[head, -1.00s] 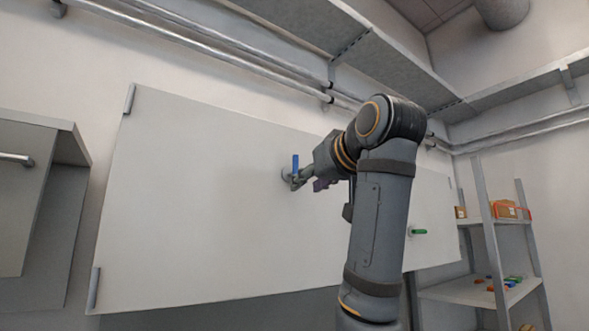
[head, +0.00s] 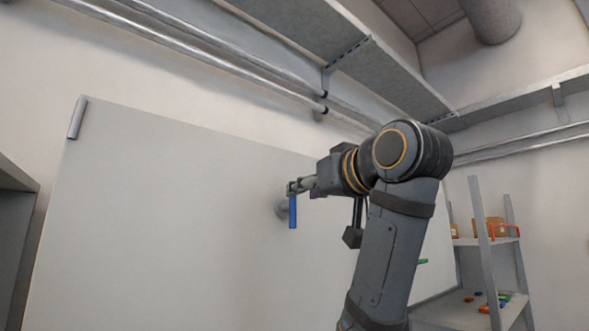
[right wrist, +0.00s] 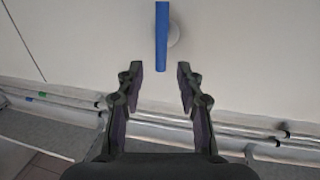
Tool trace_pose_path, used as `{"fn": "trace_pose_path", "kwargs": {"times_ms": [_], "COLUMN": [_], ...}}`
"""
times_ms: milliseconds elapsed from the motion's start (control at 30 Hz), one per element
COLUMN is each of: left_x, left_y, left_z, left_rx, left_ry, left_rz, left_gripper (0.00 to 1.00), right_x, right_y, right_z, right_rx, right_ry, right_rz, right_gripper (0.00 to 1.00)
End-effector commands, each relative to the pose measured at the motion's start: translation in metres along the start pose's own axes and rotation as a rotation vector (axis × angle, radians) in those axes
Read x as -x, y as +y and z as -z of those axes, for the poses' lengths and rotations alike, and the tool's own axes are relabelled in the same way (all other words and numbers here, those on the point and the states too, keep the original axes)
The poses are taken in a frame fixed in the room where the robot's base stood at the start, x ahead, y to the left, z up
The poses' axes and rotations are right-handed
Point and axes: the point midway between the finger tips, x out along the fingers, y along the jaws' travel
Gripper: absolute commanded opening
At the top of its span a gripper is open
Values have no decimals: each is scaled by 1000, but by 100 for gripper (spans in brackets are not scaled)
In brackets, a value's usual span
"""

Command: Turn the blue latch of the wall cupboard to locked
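The blue latch (head: 292,212) is a short bar on a pale round hub on the white cupboard door (head: 170,220). In the head view the bar hangs straight down. My right gripper (head: 297,187) is at the bar's upper end, in front of the door. In the right wrist view the blue latch (right wrist: 162,38) lies ahead of my right gripper (right wrist: 160,68), its near end between the two fingertips. The fingers are open, with a gap on both sides of the bar. My left gripper is not in view.
A bit of a green handle (head: 423,261) shows behind my right arm. A shelf rack (head: 480,240) with boxes and small coloured items stands at the right. Pipes (head: 230,72) and a long grey shelf (head: 390,75) run above the cupboard.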

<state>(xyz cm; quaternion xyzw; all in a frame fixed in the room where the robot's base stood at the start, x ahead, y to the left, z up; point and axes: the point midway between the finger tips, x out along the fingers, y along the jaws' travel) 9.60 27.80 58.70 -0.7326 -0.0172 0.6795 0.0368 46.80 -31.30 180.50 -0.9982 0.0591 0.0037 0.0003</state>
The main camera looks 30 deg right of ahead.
Motion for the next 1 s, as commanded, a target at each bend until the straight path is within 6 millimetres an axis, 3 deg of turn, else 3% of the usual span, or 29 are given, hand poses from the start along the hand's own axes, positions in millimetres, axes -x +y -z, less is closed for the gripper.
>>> {"fn": "trace_pose_path", "kwargs": {"times_ms": [33,167,333,500,633,900,1000], "left_x": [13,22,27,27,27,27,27], "left_y": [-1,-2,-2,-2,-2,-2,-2], "left_z": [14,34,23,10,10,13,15], "left_rx": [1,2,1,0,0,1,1], "left_ry": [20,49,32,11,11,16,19], "left_rz": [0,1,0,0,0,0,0], "left_gripper": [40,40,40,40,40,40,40], "right_x": [-10,-34,-50,-52,-52,-52,-52], "right_y": [0,0,0,0,0,0,0], "right_z": [6,4,1,0,0,0,0], "right_rx": [1,1,1,0,0,0,0], "right_ry": [-3,-2,0,2,2,2,2], "right_rz": [-1,-1,0,0,0,0,0], "right_gripper": [37,37,37,37,37,0,0]}}
